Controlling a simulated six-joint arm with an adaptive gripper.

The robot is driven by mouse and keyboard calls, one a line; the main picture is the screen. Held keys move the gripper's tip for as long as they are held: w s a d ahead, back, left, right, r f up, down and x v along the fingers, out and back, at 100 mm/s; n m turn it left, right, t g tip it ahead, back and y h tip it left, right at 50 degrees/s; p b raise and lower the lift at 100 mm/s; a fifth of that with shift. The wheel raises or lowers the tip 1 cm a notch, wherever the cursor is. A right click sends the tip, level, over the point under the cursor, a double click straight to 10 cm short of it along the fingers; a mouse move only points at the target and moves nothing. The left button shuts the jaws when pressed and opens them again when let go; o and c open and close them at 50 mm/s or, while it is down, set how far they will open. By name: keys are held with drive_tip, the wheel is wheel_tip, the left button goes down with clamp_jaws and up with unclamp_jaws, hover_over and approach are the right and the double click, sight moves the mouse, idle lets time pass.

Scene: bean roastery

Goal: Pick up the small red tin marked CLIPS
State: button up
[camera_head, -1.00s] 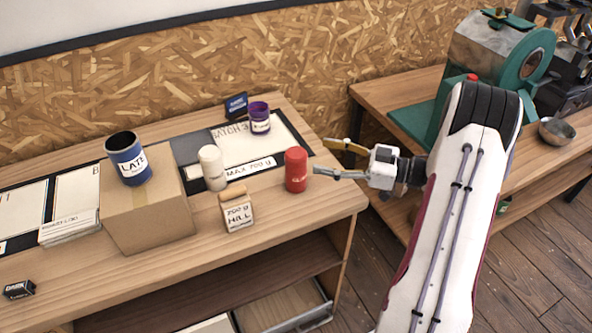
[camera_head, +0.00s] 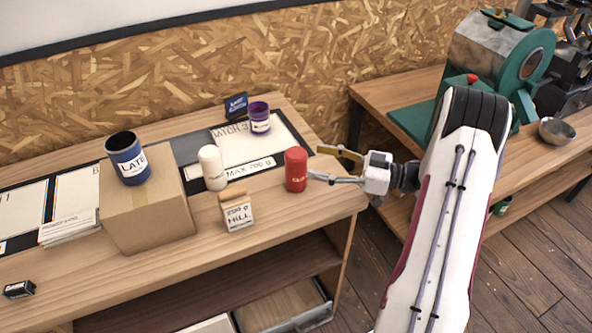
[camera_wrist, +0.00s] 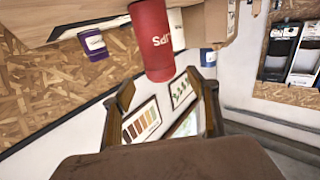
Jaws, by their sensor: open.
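The small red tin (camera_head: 296,171) stands upright on the wooden table near its right end, its white lettering partly readable. In the wrist view the red tin (camera_wrist: 153,38) fills the top middle, with letters reading "IPS" visible, upside down. My gripper (camera_head: 318,164) is open just right of the tin, its fingers pointing left towards it. In the wrist view its two fingertips (camera_wrist: 159,95) are spread, with the tin beyond them. In the head view the near fingertip is very close to the tin's right side; I cannot tell whether it touches.
A purple cup (camera_head: 259,118) stands behind. A cardboard box (camera_head: 150,215) bears a blue LATE cup (camera_head: 128,159). The table front right of the block is clear.

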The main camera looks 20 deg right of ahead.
sight(302, 158)
drive_tip(key=shift+w+a, duration=0.15)
drive_tip(key=shift+x, duration=2.5)
drive_tip(key=c, duration=1.4)
